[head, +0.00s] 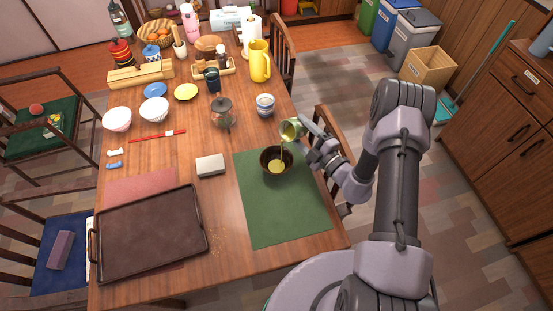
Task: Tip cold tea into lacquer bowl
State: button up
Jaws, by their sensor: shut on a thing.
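A dark lacquer bowl (264,160) stands upright at the far end of the green mat (285,215). Yellow-green tea (277,167) shows inside it. My gripper (303,133) is shut on a small green cup (290,130), above and to the right of the bowl. The cup is tilted with its mouth toward the bowl, and a thin yellow-green stream (282,149) falls from its rim into the bowl. The cup's far side is hidden by the gripper.
The mat's near part is clear.

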aim_at(289, 140)
jog(key=shift+f+n+b, duration=0.2)
jog(key=shift+n+b, duration=0.15)
jog(key=shift+n, duration=0.15)
jog(key=shift+s+a+f+n+b, duration=0.3)
jog(key=shift+a+f+n+b, duration=0.1)
jog(key=shift+f+b, duration=0.15)
jog(key=shift+s+a+f+n+b, duration=0.25)
jog(key=shift+a+f+n+b, duration=0.15)
jog(key=shift+f+b, duration=0.15)
dwell(0.5)
jog(key=shift+s+a+r+n, duration=0.15)
jog(key=shift+r+n, duration=0.25)
jog(key=shift+n, duration=0.6)
dwell(0.4)
jog(key=shift+s+a+f+n+y+b, duration=0.2)
jog(key=shift+f+n+y+b, duration=0.25)
jog(key=shift+n+b, duration=0.4)
dwell(0.5)
jog(key=shift+s+a+r+n, duration=0.15)
jog(key=shift+a+r+n, duration=0.05)
jog(key=shift+n, duration=0.5)
jog(key=shift+s+a+r+n, duration=0.15)
jog(key=shift+a+n, duration=0.1)
jog(key=shift+n, duration=0.5)
jog(key=shift+s+a+r+n, duration=0.15)
jog(key=shift+a+r+n, duration=0.05)
jog(key=shift+n, duration=0.5)
dwell(1.0)
